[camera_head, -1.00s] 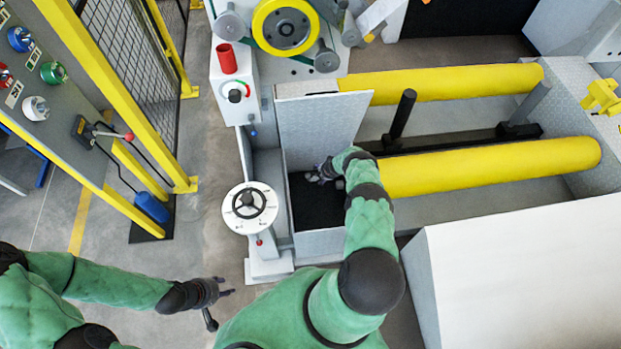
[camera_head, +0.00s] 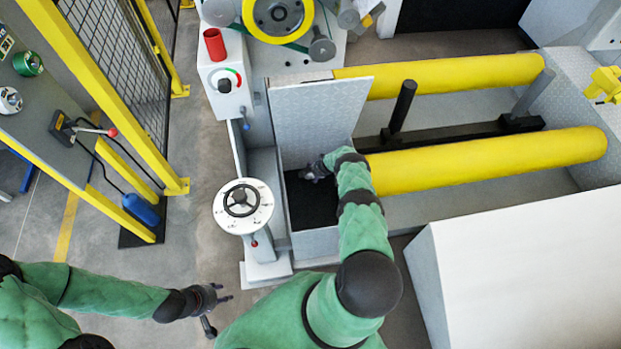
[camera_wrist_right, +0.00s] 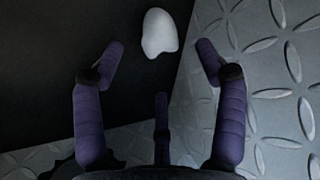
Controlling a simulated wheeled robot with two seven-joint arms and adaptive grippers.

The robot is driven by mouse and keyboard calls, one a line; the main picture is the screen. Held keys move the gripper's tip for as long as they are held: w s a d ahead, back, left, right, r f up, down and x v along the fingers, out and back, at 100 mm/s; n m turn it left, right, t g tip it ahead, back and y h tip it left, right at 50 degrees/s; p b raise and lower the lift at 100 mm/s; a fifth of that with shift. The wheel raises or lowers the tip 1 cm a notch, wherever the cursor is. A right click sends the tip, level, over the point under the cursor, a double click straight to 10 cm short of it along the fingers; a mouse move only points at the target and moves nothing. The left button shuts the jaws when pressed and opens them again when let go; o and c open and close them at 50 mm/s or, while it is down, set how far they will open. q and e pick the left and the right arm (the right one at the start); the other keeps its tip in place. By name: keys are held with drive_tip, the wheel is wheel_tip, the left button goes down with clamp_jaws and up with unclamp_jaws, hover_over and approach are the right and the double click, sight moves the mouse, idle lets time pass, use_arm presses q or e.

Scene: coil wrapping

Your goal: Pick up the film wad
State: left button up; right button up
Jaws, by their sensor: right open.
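The film wad (camera_wrist_right: 160,33) is a small white rounded lump. It shows in the right wrist view on a dark surface, close to a diamond-plate metal wall. My right gripper (camera_wrist_right: 158,62) is open, with its fingers apart and the wad beyond the fingertips, between their lines. In the head view my right gripper (camera_head: 314,172) reaches into the dark-floored recess beside the raised plate; the wad cannot be made out there. My left gripper (camera_head: 222,298) hangs over the floor at the lower left, with its fingers apart and nothing visible between them.
The raised diamond-plate panel (camera_head: 318,118) stands beside the recess (camera_head: 305,212). Yellow rollers (camera_head: 490,156) lie to the right. A white handwheel post (camera_head: 243,205) stands to the left, and a white box (camera_head: 530,265) at the lower right.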

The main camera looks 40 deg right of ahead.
sight(311, 175)
drive_tip(key=shift+b+x, duration=2.55)
drive_tip(key=shift+x, duration=0.1)
drive_tip(key=shift+s+a, duration=0.1)
drive_tip(key=shift+s, duration=0.05)
drive_tip(key=c, duration=1)
